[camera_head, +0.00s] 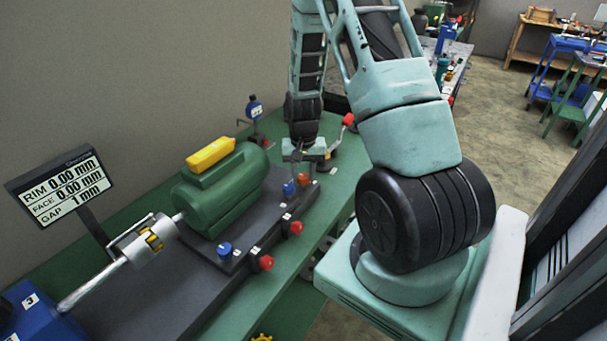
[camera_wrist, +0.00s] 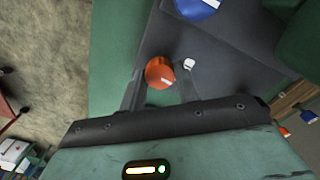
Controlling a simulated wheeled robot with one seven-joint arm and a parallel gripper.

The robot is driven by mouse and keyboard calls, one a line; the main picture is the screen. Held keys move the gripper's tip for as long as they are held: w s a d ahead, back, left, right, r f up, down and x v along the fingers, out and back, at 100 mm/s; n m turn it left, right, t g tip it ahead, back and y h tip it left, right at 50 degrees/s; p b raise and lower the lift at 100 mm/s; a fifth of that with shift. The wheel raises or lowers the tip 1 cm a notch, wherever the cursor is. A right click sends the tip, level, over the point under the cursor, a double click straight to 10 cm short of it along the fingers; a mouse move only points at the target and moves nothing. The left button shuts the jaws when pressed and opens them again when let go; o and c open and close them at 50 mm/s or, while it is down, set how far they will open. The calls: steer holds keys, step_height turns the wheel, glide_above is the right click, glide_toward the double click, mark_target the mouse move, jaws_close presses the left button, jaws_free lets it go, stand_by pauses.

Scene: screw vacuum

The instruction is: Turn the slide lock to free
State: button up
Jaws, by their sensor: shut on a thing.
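My gripper (camera_head: 302,165) points down at the far end of the dark machine base. It is shut on an orange-red knob (camera_head: 303,179), which I take to be the slide lock. In the wrist view the knob (camera_wrist: 160,72) shows between the fingertips, with a small white tag (camera_wrist: 188,64) beside it. Whether the knob is turned to free or locked cannot be read. The fingers and the dark gripper body hide part of it.
A blue knob (camera_head: 289,188) is close by on the left. Two red knobs (camera_head: 296,227) (camera_head: 266,262) line the base's near side. A green motor (camera_head: 222,190) with a yellow top stands left. A dial gauge (camera_head: 254,107) stands behind. A display (camera_head: 66,187) reads 0.00 mm for rim and face.

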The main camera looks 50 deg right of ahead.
mark_target(303, 176)
steer(key=shift+n, duration=0.9)
steer(key=o, duration=1)
steer(key=shift+c, duration=0.2)
steer(key=shift+r, duration=0.1)
step_height(303, 176, up, 17)
steer(key=b, duration=0.1)
steer(key=shift+r, duration=0.15)
